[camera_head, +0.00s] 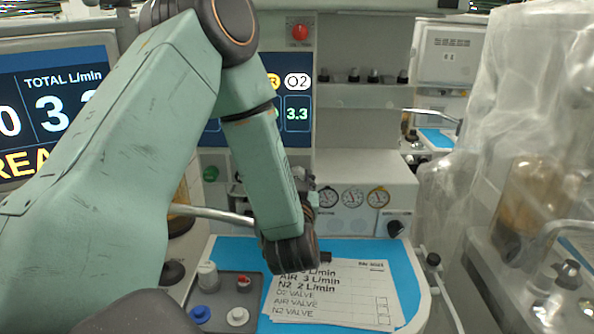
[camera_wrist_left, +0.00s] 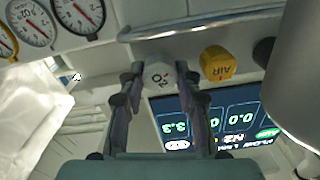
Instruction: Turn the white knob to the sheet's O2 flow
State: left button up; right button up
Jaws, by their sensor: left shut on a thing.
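The white O2 knob (camera_wrist_left: 158,71) is on the machine front in the left wrist view. My left gripper (camera_wrist_left: 161,83) is shut on it, one finger on each side. In the head view my arm hides the knob. The display (camera_head: 297,108) reads 3.3 under O2; it also shows upside down in the wrist view (camera_wrist_left: 215,120). The printed sheet (camera_head: 345,300) lies on the blue worktop. Its lines AIR 3 L/min and N2 2 L/min can be read; my wrist covers most of the line above, so its value is unclear. My right gripper is not seen.
A yellow AIR knob (camera_wrist_left: 217,64) sits close beside the white knob, with a black knob (camera_wrist_left: 264,52) beyond. A metal rail (camera_wrist_left: 200,24) runs along the knobs. A grey tray (camera_head: 218,323) with small caps stands left of the sheet. Gauges (camera_head: 353,197) are on the panel.

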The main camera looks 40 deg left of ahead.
pick_arm(q)
jog(key=shift+m+p, duration=0.55)
jog(key=shift+m, duration=0.05)
jog(key=o, duration=0.8)
jog(key=shift+o, duration=0.4)
jog(key=shift+w+a+f, duration=0.15)
jog(key=shift+s+d, duration=0.25)
jog(key=shift+d, duration=0.05)
jog(key=v, duration=0.6)
jog(key=shift+s+d, duration=0.15)
jog(key=shift+s, duration=0.15)
